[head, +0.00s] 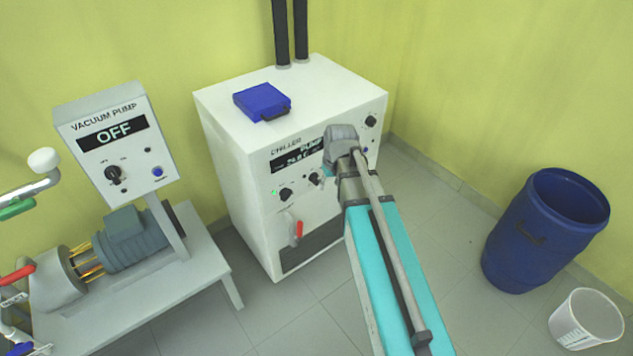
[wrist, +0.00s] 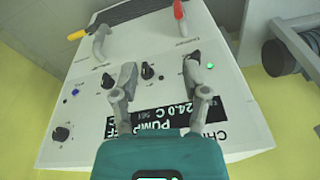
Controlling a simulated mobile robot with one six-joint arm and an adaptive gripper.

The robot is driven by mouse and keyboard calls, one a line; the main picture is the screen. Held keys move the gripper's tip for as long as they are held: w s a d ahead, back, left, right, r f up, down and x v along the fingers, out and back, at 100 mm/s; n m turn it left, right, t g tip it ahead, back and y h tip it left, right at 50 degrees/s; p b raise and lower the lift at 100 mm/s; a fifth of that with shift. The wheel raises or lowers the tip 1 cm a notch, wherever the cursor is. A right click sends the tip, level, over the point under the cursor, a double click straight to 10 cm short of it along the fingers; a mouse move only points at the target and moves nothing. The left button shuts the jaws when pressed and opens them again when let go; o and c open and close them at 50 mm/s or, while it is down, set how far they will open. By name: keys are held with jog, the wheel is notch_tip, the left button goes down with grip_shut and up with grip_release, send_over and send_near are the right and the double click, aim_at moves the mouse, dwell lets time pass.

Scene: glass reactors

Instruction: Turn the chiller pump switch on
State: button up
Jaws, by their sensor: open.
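The white chiller (head: 240,150) stands against the wall, its front panel (wrist: 235,110) upside down in the wrist view. Its display (head: 297,158) shows PUMP and 24.0 C; in the wrist view the partly covered display (wrist: 185,112) ends in FF beside PUMP. A black knob (wrist: 148,71) lies between my open fingers. I cannot read which knob is the pump switch. My gripper (wrist: 160,70) is open and empty in front of the panel; in the head view my gripper (head: 328,172) covers part of the panel. Contact with a knob cannot be told.
More panel knobs are at the far left (wrist: 61,133) and left (wrist: 107,80) in the wrist view. A red-handled valve (head: 297,230) is low on the front. A vacuum pump box (head: 115,140) reads OFF.

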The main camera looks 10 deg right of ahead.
jog(key=w+d+f+n+t+b, duration=0.1)
jog(key=w+f+b, duration=0.1)
jog(key=w, duration=0.6)
jog(key=w+d+f+n+t+y+b, duration=0.1)
jog(key=w+f+n+b, duration=0.1)
jog(key=w, duration=0.6)
jog(key=shift+d+f, duration=0.15)
jog(key=shift+f, duration=0.05)
jog(key=shift+f, duration=0.1)
jog(key=b, duration=0.6)
send_near(316, 175)
jog(key=f, duration=0.2)
jog(key=b+x, duration=0.4)
jog(key=x, duration=0.1)
jog(key=b+x, duration=0.3)
jog(key=shift+w, duration=0.3)
grip_shut()
